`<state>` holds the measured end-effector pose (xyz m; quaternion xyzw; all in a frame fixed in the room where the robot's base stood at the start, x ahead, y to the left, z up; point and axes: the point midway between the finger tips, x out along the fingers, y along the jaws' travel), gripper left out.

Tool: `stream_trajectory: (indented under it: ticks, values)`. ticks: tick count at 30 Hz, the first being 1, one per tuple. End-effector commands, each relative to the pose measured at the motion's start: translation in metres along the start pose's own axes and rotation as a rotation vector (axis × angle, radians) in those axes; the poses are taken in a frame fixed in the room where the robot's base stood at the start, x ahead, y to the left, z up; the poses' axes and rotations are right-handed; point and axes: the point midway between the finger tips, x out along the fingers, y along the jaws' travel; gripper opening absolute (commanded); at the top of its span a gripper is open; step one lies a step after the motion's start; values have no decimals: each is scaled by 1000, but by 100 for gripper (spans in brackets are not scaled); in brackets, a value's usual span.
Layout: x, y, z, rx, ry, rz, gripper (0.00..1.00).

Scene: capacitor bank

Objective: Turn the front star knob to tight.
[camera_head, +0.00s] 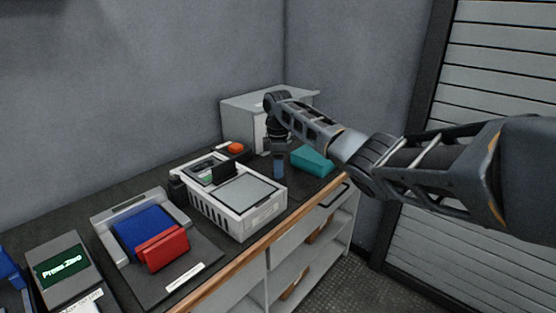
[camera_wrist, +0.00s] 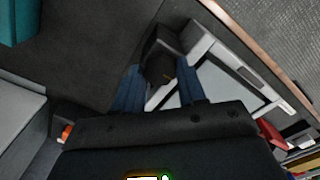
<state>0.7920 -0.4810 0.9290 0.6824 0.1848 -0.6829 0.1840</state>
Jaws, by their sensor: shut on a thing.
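My gripper (camera_head: 279,174) points down at the right end of the white ventilated unit (camera_head: 262,218). In the wrist view its two blue fingers (camera_wrist: 161,90) stand on either side of a dark block-like knob (camera_wrist: 163,52) and are shut on it. I take this to be the front star knob; its star shape and any tight mark cannot be made out. A small orange-yellow mark shows on it. The knob sits beside the white unit, which also shows in the wrist view (camera_wrist: 208,40). In the head view the knob is not clearly visible.
A teal block (camera_head: 312,160) lies right of my gripper, and a grey cabinet (camera_head: 240,110) stands behind it. An orange button (camera_head: 235,147) is behind the unit. Blue (camera_head: 143,230) and red (camera_head: 163,249) blocks sit left. The bench's wooden edge (camera_head: 300,213) runs along the front.

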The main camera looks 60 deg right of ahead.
Motion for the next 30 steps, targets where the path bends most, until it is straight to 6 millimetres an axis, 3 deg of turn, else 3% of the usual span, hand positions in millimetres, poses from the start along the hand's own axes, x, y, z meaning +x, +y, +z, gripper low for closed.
stream_trajectory:
  ticks: [30]
  values:
    - [-1, 0, -2, 966, 1, -1, 10]
